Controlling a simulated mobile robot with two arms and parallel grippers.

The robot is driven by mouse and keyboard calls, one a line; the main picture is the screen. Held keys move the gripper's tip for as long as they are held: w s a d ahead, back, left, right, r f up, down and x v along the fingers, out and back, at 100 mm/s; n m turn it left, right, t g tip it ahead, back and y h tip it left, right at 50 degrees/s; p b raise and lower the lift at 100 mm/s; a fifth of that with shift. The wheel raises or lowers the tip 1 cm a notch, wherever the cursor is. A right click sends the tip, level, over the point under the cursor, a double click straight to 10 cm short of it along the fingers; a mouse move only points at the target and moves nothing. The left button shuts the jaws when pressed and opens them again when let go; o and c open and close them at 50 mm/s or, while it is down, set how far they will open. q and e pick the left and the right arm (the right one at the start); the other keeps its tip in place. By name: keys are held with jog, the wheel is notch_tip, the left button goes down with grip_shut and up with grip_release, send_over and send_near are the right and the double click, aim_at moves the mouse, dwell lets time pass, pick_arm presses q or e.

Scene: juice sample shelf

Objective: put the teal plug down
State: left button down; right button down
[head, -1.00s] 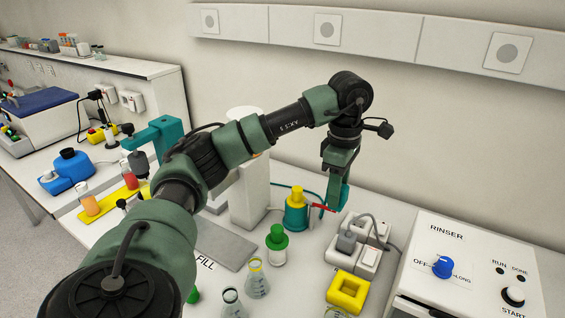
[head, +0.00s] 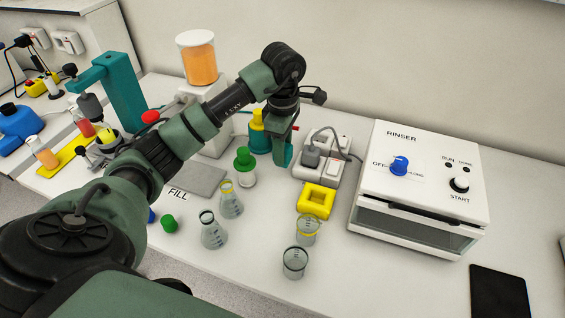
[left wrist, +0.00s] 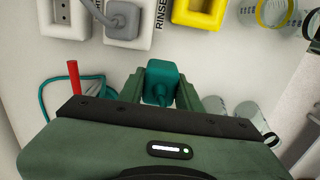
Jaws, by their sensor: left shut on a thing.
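My left gripper (head: 284,155) hangs pointing down, left of the white socket strip. In the left wrist view the same gripper (left wrist: 160,92) is shut on the teal plug (left wrist: 162,76), which sits between its two fingers. A teal cable (left wrist: 44,98) shows left of the gripper in that view. In the head view the plug is hard to tell from the green fingers. I cannot tell whether the plug touches the table. My right gripper is not in view.
The socket strip (head: 312,174) holds a grey plug (head: 310,157). Near it are a yellow block (head: 316,201), a green-capped bottle (head: 245,168), a yellow-and-teal bottle (head: 258,131) and several glass beakers. The rinser (head: 424,180) stands right.

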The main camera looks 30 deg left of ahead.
pick_arm(q)
notch_tip(320, 180, down, 5)
jog(key=shift+f+p, duration=0.1)
jog(key=shift+p, duration=0.45)
jog(key=shift+f, duration=0.1)
jog(key=shift+f, duration=0.15)
jog(key=c, duration=1)
grip_release()
jog(key=shift+o, duration=0.2)
